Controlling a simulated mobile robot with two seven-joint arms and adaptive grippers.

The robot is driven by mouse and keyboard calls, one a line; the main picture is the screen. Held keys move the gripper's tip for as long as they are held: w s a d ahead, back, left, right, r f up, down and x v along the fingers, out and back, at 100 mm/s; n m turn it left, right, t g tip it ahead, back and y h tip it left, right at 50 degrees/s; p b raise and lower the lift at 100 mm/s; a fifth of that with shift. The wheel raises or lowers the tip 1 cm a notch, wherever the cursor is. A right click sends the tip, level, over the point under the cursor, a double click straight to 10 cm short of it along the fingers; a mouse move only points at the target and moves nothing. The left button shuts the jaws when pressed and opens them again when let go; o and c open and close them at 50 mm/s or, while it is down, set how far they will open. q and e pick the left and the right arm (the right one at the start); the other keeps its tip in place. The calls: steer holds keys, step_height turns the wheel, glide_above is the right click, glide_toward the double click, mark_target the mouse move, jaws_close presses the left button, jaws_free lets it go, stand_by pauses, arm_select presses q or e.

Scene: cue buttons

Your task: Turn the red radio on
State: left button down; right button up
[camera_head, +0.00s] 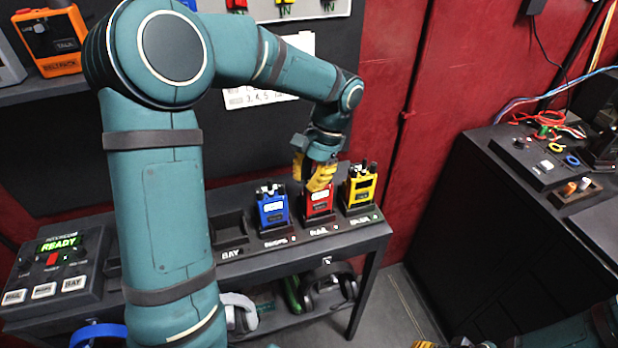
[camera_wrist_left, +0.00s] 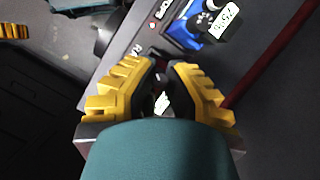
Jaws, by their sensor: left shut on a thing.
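The red radio (camera_head: 319,204) stands in a slot of the dark bench rack, between the blue radio (camera_head: 271,207) and the yellow radio (camera_head: 359,188). My left gripper (camera_head: 318,180) comes down from above, and its yellow fingers are shut on the top of the red radio. The fingers hide most of that top, so its knob setting cannot be read. In the left wrist view the gripper (camera_wrist_left: 163,85) has a dark piece with a pale patch between its fingers, and the blue radio (camera_wrist_left: 200,25) lies beyond. Yellow tips of my right gripper (camera_head: 428,344) show at the bottom edge.
The rack (camera_head: 235,256) has an empty slot left of the blue radio. A panel with a green READY display (camera_head: 58,243) stands at the bench's left end. Headphones (camera_head: 328,287) lie on the shelf below. A dark cabinet (camera_head: 490,215) stands right, beyond open floor.

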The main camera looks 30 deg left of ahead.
arm_select(q)
steer(key=m+y+p, duration=0.1)
steer(key=m+p, duration=0.1)
steer(key=m, duration=0.1)
steer(key=shift+r, duration=0.1)
steer(key=shift+m+t+y+p, duration=0.7)
steer(key=shift+m+p, duration=0.3)
steer(key=shift+m, duration=1.1)
steer(key=c, duration=1)
jaws_free()
steer(key=shift+o, duration=0.2)
steer(key=v, duration=1.1)
steer(key=shift+d+r, duration=0.15)
steer(key=shift+r, duration=0.25)
